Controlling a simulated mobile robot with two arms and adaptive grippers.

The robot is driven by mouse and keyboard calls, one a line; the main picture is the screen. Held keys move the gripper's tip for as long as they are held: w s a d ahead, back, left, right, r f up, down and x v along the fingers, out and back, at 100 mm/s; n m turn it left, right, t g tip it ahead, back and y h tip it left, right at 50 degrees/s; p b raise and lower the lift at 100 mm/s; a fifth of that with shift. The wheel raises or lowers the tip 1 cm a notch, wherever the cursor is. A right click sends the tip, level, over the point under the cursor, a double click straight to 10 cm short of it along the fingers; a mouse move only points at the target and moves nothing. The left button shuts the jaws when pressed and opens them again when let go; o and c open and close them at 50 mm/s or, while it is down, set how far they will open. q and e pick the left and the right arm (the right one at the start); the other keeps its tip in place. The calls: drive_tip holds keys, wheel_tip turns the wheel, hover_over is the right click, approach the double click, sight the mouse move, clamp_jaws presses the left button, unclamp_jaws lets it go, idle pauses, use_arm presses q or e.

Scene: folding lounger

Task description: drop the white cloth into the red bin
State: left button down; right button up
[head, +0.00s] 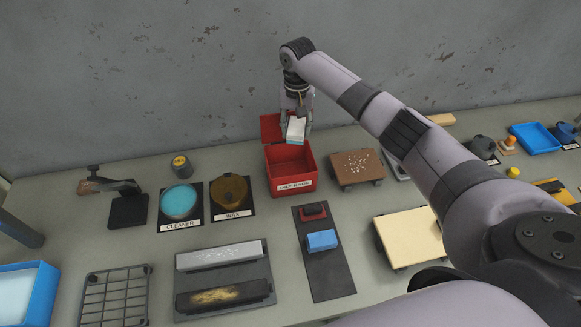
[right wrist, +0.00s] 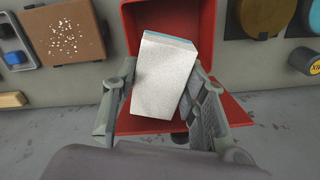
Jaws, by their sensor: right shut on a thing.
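The white cloth (head: 296,130) is a folded white block with a thin blue-green edge. My right gripper (head: 296,118) is shut on it and holds it above the back part of the red bin. In the right wrist view the cloth (right wrist: 165,75) sits between the two fingers of the gripper (right wrist: 162,108). The red bin (head: 292,183) stands on the bench with its lid open towards the wall and a label on its front. The bin also shows behind the cloth in the right wrist view (right wrist: 207,40). The cloth hides part of the bin's inside. My left gripper is not in view.
A brown board with white crumbs (head: 357,167) stands right of the bin. The wax tin (head: 230,189) and the cleaner tin (head: 179,201) stand to its left. A dark mat with a blue block (head: 321,240) lies in front. The wall is close behind.

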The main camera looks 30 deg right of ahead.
drive_tip(key=shift+f, duration=0.7)
wheel_tip(320, 180, down, 5)
drive_tip(key=b, duration=0.3)
drive_tip(key=shift+r+b, duration=0.2)
drive_tip(key=shift+b, duration=0.15)
drive_tip(key=shift+r, duration=0.1)
drive_tip(key=o, duration=1.1)
wheel_tip(320, 180, up, 12)
